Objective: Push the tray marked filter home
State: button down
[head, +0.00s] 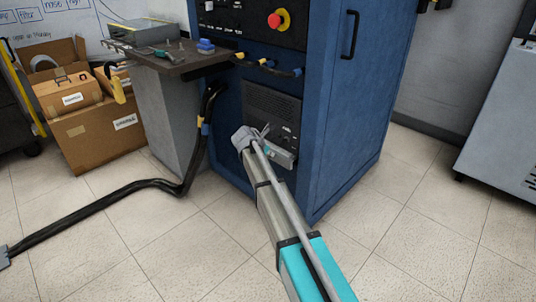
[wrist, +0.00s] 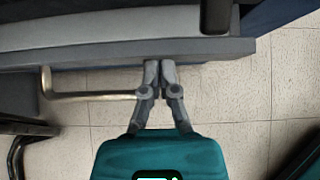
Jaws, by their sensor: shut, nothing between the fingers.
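In the wrist view my gripper (wrist: 160,65) is shut and empty, its two fingertips side by side at the lower edge of a grey tray front (wrist: 100,51). They look to be at or touching that edge; I cannot tell which. A bent metal handle (wrist: 95,96) sticks out from the tray front, left of the fingers. In the head view my arm reaches to the lower front of the blue cabinet (head: 345,110), below the dark vented panel (head: 272,112). My wrist hides much of the tray there, and no filter marking is readable.
A thick black cable (head: 150,184) runs from the cabinet across the floor at left. A grey side bench (head: 172,110) with tools stands left of the cabinet, beside cardboard boxes (head: 95,130). Tiled floor is free at front and right. A grey unit (head: 500,130) stands far right.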

jog(key=shift+s+a, duration=0.55)
jog(key=f+p+v, duration=0.1)
jog(key=p+v, duration=0.6)
jog(key=v, duration=0.4)
jog(key=shift+s+a, duration=0.5)
jog(key=shift+s, duration=0.05)
jog(key=shift+r, duration=0.15)
